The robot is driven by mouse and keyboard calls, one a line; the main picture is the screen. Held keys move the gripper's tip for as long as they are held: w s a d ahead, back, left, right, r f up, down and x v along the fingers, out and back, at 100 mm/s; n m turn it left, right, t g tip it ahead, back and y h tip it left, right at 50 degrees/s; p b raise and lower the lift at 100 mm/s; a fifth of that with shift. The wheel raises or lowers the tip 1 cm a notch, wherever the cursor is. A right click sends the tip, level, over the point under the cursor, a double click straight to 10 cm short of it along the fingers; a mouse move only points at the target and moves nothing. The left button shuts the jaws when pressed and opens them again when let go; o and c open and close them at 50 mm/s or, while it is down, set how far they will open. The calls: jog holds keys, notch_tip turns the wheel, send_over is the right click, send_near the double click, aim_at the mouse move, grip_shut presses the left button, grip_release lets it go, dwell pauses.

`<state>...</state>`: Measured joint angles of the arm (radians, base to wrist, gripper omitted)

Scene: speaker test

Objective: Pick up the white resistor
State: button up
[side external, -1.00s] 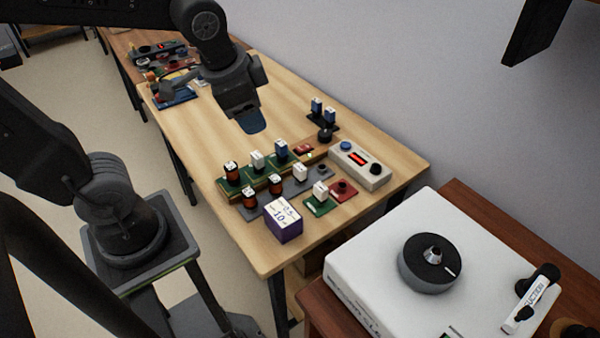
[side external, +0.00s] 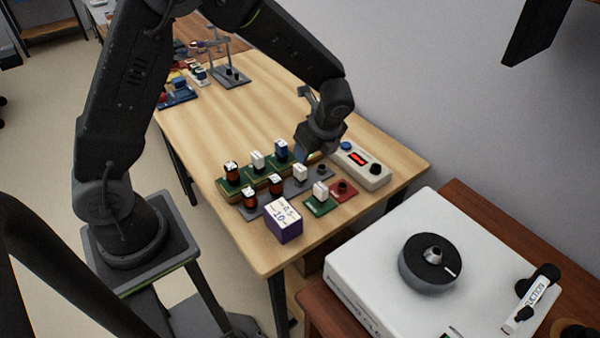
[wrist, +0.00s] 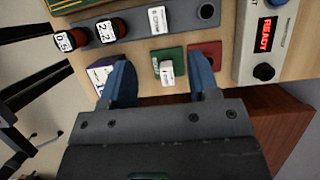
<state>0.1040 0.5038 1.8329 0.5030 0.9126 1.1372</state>
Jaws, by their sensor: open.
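A white block (side external: 320,188) stands upright on a small green plate (side external: 317,209) near the table's right side. In the wrist view the white block (wrist: 167,73) shows between my two blue fingers. A second white block (side external: 299,172) stands in the grey strip (side external: 321,174), and a third white block (side external: 257,160) stands on the long green board. I cannot tell which is the white resistor. My gripper (side external: 302,156) is open and empty above the boards, behind the blocks in the side view. Its fingertips are partly hidden there.
A purple-sided box (side external: 284,222) stands close to the green plate. A red socket plate (side external: 343,190) adjoins it. A beige meter (side external: 360,165), reading READY in the wrist view, lies to the right. Several orange-black cylinders (side external: 249,199) stand left.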

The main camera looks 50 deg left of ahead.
aim_at(301, 167)
jog(key=x, duration=1)
jog(key=shift+s+a+f, duration=0.1)
jog(key=shift+a+f, duration=0.2)
jog(key=shift+a, duration=0.05)
jog(key=c, duration=1)
jog(key=shift+o, duration=0.2)
jog(key=shift+r, duration=0.15)
